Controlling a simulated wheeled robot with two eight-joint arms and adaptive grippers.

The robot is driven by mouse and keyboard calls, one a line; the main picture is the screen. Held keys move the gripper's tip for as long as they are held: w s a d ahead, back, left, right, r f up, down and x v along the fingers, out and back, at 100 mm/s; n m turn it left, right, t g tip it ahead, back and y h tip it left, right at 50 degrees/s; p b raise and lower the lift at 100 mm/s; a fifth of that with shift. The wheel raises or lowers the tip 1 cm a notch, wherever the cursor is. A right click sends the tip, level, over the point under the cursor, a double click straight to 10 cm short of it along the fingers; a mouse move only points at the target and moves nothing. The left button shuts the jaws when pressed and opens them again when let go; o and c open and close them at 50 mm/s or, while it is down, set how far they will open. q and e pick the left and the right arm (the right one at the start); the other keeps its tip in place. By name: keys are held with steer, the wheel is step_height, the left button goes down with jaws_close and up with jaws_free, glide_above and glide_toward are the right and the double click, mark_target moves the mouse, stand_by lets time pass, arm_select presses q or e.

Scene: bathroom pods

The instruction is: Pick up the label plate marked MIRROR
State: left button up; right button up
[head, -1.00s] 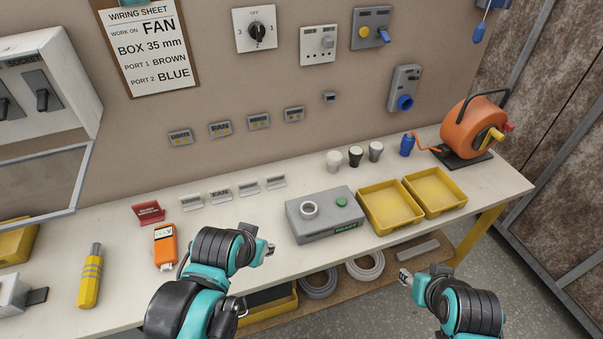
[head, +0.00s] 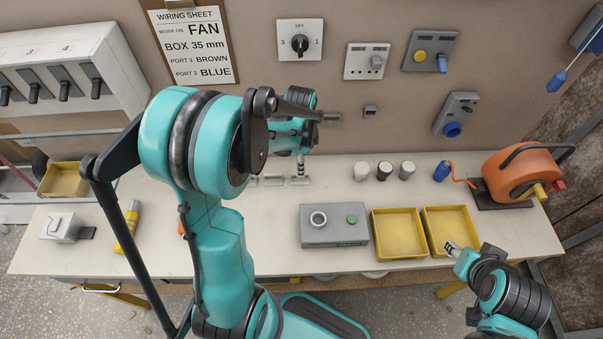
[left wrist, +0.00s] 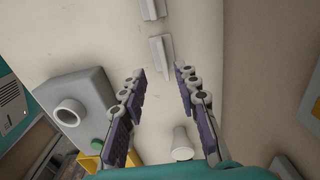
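Small pale label plates stand on the bench, partly hidden behind my left arm in the head view. The rightmost plate (head: 300,181) is just below my left gripper (head: 300,165), and another plate (head: 273,180) is to its left. I cannot read their wording, so I cannot tell which is MIRROR. In the left wrist view, my left gripper (left wrist: 161,70) is open and empty, with the near plate (left wrist: 160,50) just beyond its fingertips and a farther plate (left wrist: 152,9) at the top edge. My right gripper (head: 451,247) is over the right yellow tray's front edge; its opening is unclear.
A grey box (head: 316,236) with a white ring and green button sits right of the plates. Yellow trays (head: 375,243) and an orange cable reel (head: 514,173) are farther right. My left arm hides much of the left bench.

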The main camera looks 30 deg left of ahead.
arm_select(q)
steer(key=f, duration=0.2)
steer(key=f+b, duration=0.1)
steer(key=f, duration=0.1)
steer(key=f+b, duration=0.1)
steer(key=f, duration=0.1)
steer(key=shift+w+a, duration=0.25)
steer(key=shift+r, duration=0.15)
jaws_close()
